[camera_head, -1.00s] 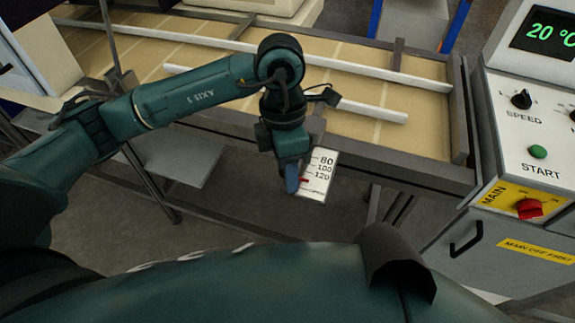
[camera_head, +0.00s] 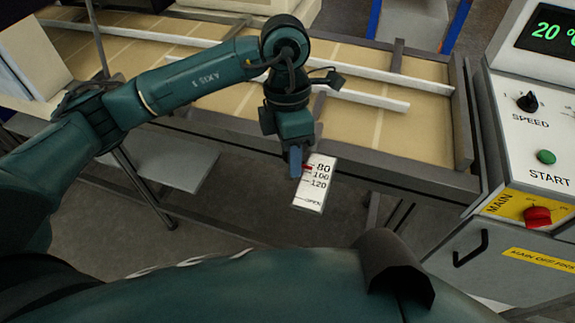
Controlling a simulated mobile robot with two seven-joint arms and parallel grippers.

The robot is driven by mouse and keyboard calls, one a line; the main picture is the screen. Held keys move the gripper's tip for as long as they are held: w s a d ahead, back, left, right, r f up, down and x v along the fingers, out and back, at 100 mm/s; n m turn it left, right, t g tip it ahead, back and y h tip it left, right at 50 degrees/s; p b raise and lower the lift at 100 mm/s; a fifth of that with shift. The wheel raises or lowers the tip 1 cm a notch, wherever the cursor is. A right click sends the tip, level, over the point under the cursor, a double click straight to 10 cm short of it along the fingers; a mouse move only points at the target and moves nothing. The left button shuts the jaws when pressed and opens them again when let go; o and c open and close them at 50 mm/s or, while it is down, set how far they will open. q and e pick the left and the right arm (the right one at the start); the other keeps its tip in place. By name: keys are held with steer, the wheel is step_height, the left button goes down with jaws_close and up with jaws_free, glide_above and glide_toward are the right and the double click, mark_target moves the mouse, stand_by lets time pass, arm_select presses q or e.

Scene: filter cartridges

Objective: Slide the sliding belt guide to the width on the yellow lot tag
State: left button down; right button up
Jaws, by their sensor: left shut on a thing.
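The sliding belt guide (camera_head: 372,99) is the nearer white rail across the tan conveyor belt, roughly parallel to the far white rail. My left gripper (camera_head: 296,158) points down at the belt's front edge and is shut on the guide's blue handle (camera_head: 295,168). A red pointer (camera_head: 307,168) beside the handle stands near the 80 mark of the white scale (camera_head: 311,196). The scale reads 80, 100, 120 and OPEN from top to bottom. The exact pointer position is hard to tell. I cannot see the yellow lot tag. My right gripper is not in view.
The far white rail (camera_head: 425,83) runs along the belt (camera_head: 400,128). A control panel (camera_head: 540,120) with speed knob, green START button and red MAIN switch stands at the right. A grey frame edge (camera_head: 400,168) borders the belt.

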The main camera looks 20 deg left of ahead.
arm_select(q)
steer(key=shift+s, duration=0.15)
steer(key=c, duration=1.5)
jaws_free()
steer(key=shift+s, duration=0.15)
steer(key=o, duration=0.4)
steer(key=shift+r, duration=0.15)
step_height(320, 180, up, 13)
steer(key=w+a, duration=0.1)
steer(key=w, duration=0.1)
steer(key=shift+a, duration=0.15)
steer(key=shift+w, duration=0.1)
